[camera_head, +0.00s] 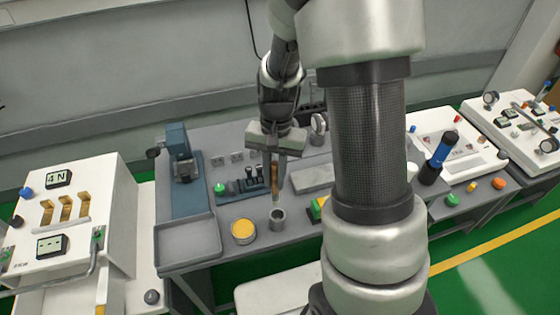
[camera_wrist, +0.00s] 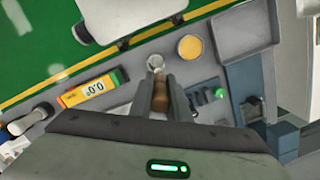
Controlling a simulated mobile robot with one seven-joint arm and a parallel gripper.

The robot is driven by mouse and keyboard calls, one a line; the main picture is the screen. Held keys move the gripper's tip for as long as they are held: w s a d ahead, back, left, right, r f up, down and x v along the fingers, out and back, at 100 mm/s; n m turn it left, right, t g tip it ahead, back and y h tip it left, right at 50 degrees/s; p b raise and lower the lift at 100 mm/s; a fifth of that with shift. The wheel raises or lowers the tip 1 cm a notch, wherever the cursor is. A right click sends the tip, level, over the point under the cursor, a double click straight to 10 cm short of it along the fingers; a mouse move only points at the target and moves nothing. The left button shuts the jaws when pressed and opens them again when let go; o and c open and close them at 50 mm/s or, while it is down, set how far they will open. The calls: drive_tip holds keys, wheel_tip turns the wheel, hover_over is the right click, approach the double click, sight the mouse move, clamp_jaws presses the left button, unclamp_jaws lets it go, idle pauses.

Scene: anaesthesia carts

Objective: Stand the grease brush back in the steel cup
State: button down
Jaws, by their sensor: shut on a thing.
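The grease brush (camera_head: 274,178), with a brown wooden handle, hangs upright between the fingers of my gripper (camera_head: 275,172). In the wrist view the brush (camera_wrist: 160,97) lies between the two grey fingers (camera_wrist: 160,88), which are shut on it. The steel cup (camera_head: 277,220) is a small grey cylinder standing on the bench. In the head view the brush's lower end is just above the cup's mouth. In the wrist view the cup (camera_wrist: 155,62) shows just beyond the fingertips. The brush's bristle end is too small to make out clearly.
A yellow-lidded tin (camera_head: 243,231) stands left of the cup. A yellow and green meter (camera_head: 317,208) lies to its right. A grey tray (camera_head: 187,240) is at the bench's left, and a blue-grey device (camera_head: 182,160) stands behind it. A grey block (camera_head: 313,178) lies behind the meter.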

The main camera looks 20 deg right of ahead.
sight(277, 203)
drive_tip(key=shift+s+r+m, duration=0.25)
drive_tip(key=shift+s+m, duration=0.15)
drive_tip(key=shift+s, duration=0.15)
drive_tip(key=shift+s+f, duration=0.2)
drive_tip(key=shift+f, duration=0.05)
drive_tip(key=shift+f+b, duration=3.25)
drive_tip(key=shift+f, duration=1.55)
drive_tip(key=shift+c, duration=0.8)
unclamp_jaws()
